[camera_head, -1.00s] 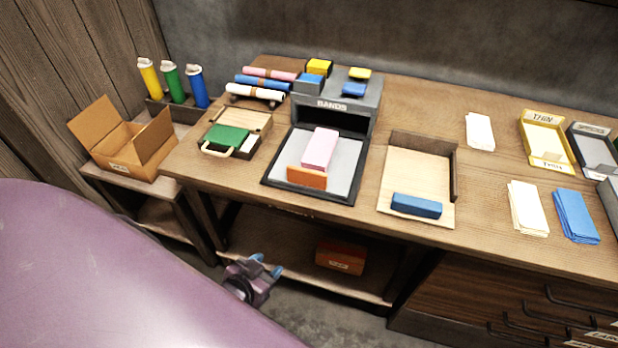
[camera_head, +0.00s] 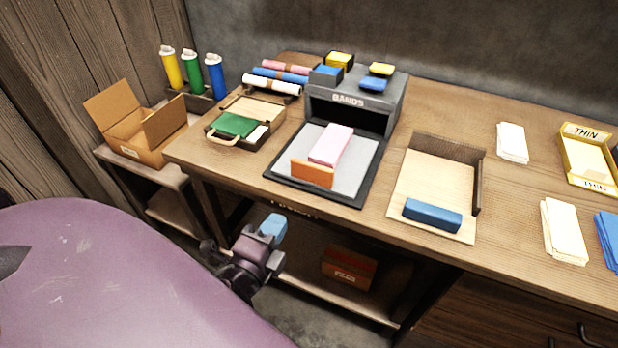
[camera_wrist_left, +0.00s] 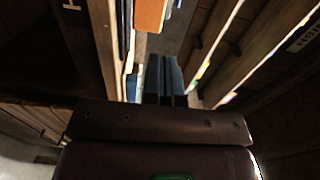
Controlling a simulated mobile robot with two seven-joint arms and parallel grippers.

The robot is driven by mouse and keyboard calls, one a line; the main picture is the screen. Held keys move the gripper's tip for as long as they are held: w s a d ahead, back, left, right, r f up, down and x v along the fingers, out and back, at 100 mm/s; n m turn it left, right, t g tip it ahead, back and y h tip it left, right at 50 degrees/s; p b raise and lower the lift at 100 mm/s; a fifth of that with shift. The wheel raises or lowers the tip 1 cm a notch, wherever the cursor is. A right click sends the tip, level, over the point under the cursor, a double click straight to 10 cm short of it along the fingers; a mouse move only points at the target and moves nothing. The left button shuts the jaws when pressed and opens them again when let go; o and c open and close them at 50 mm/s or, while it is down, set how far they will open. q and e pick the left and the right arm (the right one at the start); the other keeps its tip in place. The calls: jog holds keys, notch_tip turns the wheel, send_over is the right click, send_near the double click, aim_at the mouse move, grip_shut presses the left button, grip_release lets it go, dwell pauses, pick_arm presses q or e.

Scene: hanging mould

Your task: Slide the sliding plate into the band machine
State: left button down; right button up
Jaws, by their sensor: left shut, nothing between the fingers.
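The band machine (camera_head: 352,107) is a dark grey box marked BANDS with an open front, at the back of the table. The sliding plate (camera_head: 352,172), light grey with a dark rim, sticks out in front of it. A pink block (camera_head: 331,145) lies on the plate, with an orange block (camera_head: 312,173) standing at its front. My left gripper (camera_head: 273,227) has blue fingertips and is below and in front of the table edge, apart from the plate. It is shut and empty; its fingers (camera_wrist_left: 165,78) show in the left wrist view. My right gripper is not in view.
A wooden tray (camera_head: 412,188) with a blue block (camera_head: 432,215) stands right of the plate. A case with a green pad (camera_head: 236,125) lies to the left. A cardboard box (camera_head: 130,130) sits on a side shelf. A red box (camera_head: 349,268) is on the lower shelf.

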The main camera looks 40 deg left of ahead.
pick_arm(q)
jog(key=p, duration=0.4)
send_near(311, 170)
jog(key=x, duration=0.6)
jog(key=shift+w+r, duration=0.1)
jog(key=shift+w, duration=0.1)
jog(key=shift+w+a, duration=0.2)
jog(key=shift+w, duration=0.4)
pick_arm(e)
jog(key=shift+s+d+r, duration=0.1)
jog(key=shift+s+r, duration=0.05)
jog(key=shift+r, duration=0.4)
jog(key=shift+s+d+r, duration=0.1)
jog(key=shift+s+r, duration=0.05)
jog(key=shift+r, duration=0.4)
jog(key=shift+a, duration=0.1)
